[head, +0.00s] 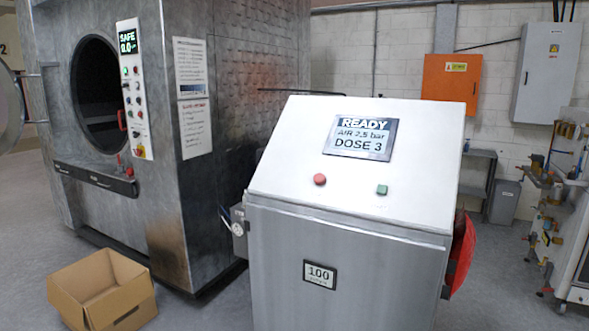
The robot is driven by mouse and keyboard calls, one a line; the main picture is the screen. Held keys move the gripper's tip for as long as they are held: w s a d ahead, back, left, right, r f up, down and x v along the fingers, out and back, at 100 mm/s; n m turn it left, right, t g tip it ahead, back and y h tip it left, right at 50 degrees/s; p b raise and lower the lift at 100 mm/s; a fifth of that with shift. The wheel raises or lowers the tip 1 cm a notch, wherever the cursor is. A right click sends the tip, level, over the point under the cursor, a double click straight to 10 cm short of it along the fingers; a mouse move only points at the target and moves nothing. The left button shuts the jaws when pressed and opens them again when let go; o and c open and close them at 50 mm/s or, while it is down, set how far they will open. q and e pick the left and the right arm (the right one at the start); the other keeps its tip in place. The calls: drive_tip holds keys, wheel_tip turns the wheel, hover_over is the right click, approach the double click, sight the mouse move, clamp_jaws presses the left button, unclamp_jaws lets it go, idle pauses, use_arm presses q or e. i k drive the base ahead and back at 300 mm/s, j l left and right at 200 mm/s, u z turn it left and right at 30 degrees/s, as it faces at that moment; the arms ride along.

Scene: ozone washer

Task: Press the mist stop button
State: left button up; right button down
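In the head view a metal control cabinet (340,265) stands in front of me with a sloped white top panel (283,153). A red round button (320,180) sits at the lower left of the panel. A green square button (382,190) sits to its right. No label naming either one as mist stop can be read. The display (361,138) above them reads READY, AIR 2.5 bar, DOSE 3. Neither of my grippers shows in the view.
A large metal washer (213,193) with its round door open stands on the left, with a button strip (133,91) on its front. An open cardboard box (102,291) lies on the floor at lower left. A rack with fittings (560,205) stands at right.

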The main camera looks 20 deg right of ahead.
sight(319, 179)
drive_tip(key=i+l, duration=0.1)
drive_tip(key=i, duration=0.9)
